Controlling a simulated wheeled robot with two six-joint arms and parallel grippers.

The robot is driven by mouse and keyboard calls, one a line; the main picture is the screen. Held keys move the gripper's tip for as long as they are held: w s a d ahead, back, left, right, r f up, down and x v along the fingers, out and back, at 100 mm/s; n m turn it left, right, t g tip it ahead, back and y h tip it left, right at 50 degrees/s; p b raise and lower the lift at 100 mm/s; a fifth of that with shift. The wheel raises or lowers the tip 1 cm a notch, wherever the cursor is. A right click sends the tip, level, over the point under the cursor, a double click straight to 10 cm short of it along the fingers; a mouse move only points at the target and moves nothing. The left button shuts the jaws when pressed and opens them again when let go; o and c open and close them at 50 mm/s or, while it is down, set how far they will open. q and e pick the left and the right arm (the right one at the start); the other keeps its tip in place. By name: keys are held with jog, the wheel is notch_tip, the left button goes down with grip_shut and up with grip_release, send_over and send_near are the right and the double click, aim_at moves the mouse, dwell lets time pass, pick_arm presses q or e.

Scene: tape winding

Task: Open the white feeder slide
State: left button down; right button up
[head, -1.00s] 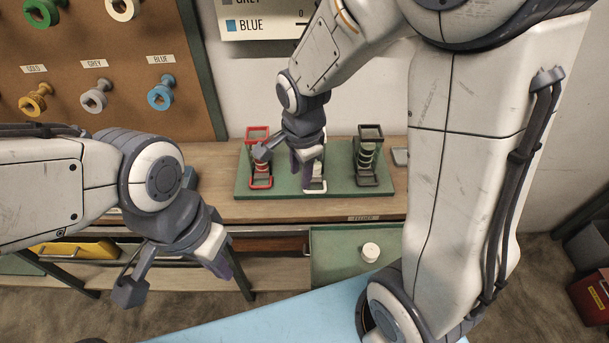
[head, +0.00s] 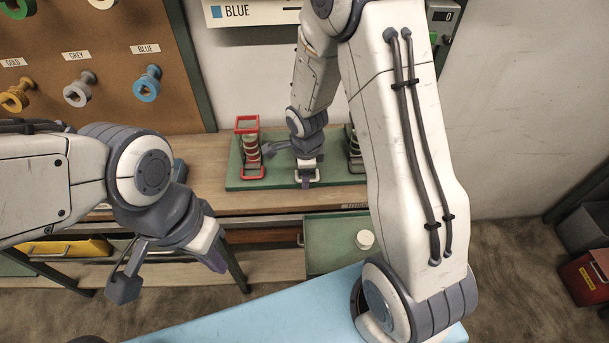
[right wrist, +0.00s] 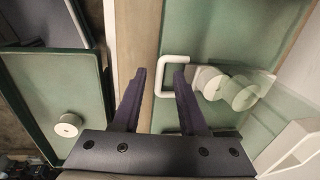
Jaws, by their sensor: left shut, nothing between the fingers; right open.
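The white feeder (right wrist: 207,82) stands on a green base plate on the bench; in the head view my right gripper mostly hides it. Its white slide handle (right wrist: 176,61), a U-shaped loop, lies at the fingertips of my right gripper (right wrist: 162,80) in the right wrist view. That gripper is open, pointing down, with the handle between or just beyond its fingertips. Contact cannot be told. In the head view the right gripper (head: 305,183) covers part of the handle (head: 316,175). My left gripper (head: 216,260) is shut and empty, in front of the bench, away from the feeders.
A red feeder (head: 249,150) stands left of the white one and a dark feeder (head: 354,150) right of it, partly behind my arm. Below the bench top, an open green drawer (head: 325,230) holds a white round piece (head: 365,240). Coloured spools hang on the board at left.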

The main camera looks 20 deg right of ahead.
jog(key=shift+f, duration=0.25)
grip_shut()
dwell(1.4)
